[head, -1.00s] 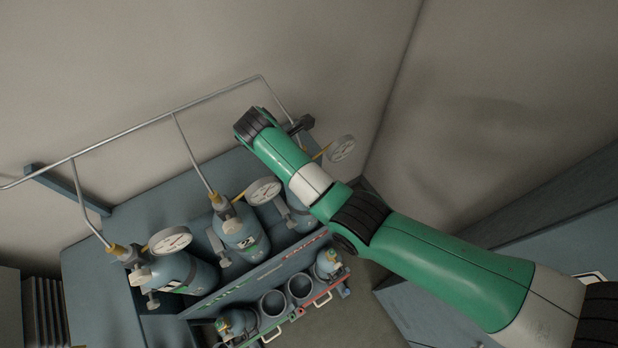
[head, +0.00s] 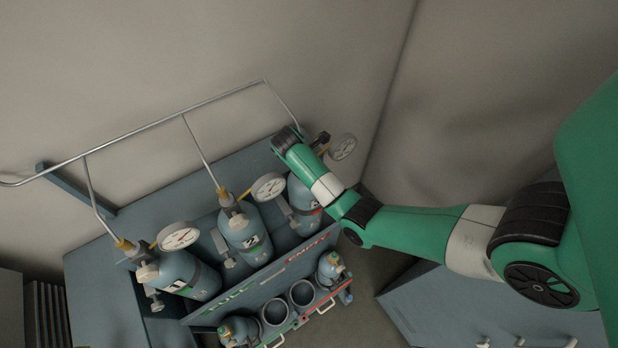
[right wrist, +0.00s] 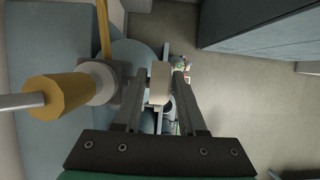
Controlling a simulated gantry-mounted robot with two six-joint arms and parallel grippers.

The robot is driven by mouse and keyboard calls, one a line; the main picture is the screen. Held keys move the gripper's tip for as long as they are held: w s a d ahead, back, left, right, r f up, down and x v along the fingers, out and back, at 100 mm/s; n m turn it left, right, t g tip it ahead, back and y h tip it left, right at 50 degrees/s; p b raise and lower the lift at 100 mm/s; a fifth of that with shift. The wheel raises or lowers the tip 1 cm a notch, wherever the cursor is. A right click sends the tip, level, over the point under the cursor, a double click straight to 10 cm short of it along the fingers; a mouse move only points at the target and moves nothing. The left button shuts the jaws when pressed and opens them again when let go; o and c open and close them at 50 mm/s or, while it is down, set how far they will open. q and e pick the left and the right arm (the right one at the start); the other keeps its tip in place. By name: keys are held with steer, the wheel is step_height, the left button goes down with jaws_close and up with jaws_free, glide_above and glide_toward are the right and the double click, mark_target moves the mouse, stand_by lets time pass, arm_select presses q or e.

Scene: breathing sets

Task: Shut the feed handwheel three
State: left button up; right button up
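The third cylinder (head: 303,205) stands at the right end of the rack, partly covered by my right arm. Its gauge (head: 342,148) shows beyond my wrist. In the right wrist view, a brass pipe fitting (right wrist: 55,97) leads into its valve, and a pale blocky knob (right wrist: 160,80), apparently the feed handwheel, is on the opposite side. My right gripper (right wrist: 160,74) has its fingers on either side of this knob. The fingers look apart, with a gap visible on the right; firm contact is not visible. The head view hides these fingertips. My left gripper is out of view.
Cylinders one (head: 190,275) and two (head: 245,235) stand to the left, with gauges and pipes. A metal pipe (head: 150,122) runs along the wall. Small cylinders and empty cups sit in a lower rack (head: 290,322). A blue-grey cabinet (head: 440,310) stands at the right.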

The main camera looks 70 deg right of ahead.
jaws_close()
steer(key=shift+s+r+p, duration=0.1)
steer(key=shift+r+p, duration=0.1)
steer(key=shift+p, duration=0.2)
steer(key=shift+d+f+t+y, duration=0.1)
steer(key=shift+f+t+y, duration=0.15)
steer(key=shift+t+y, duration=0.25)
jaws_free()
steer(key=shift+r, duration=0.1)
